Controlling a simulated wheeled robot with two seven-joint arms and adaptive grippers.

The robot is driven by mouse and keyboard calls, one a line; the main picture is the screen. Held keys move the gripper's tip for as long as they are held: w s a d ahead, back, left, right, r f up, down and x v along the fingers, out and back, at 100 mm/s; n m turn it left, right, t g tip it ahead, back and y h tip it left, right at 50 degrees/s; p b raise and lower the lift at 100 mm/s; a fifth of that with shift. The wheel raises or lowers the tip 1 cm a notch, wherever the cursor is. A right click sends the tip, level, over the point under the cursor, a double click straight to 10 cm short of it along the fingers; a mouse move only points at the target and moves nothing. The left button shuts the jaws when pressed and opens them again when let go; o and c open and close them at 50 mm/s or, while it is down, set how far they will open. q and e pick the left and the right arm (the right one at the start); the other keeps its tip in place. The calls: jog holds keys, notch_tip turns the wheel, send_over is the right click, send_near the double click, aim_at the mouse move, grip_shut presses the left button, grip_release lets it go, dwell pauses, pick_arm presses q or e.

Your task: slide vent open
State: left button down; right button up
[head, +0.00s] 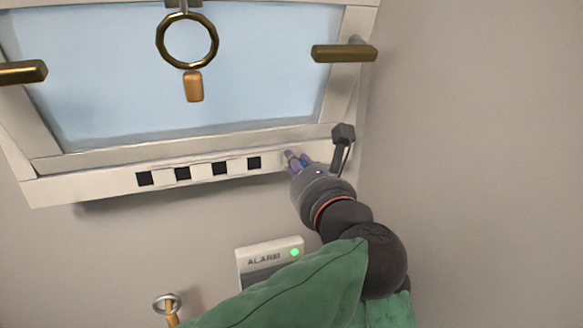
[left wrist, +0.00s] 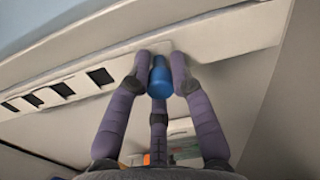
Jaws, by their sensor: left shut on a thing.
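The vent (head: 105,181) is a pale strip along the bottom of the window frame, with several dark square slots showing left of my gripper. The slots also show at the left of the left wrist view. My left gripper (head: 291,157) is at the right part of this strip in the head view. In the left wrist view its purple fingers are shut on a blue knob (left wrist: 160,76) on the strip's face. The fingers mostly hide the knob in the head view. My right gripper is in neither view.
Above is the window pane (head: 110,70) with brass handles at left and right (head: 343,53). A brass ring (head: 187,66) with a wooden pull hangs before the pane. An alarm box (head: 270,260) with a green light is below the vent. The wall at right is bare.

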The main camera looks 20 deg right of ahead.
pick_arm(q)
jog(key=c, duration=1.1)
grip_release()
jog(key=shift+d+r, duration=0.1)
jog(key=shift+d, duration=0.3)
jog(key=shift+a, duration=0.15)
jog(key=shift+s, duration=0.2)
jog(key=s, duration=1.1)
jog(key=shift+s, duration=0.3)
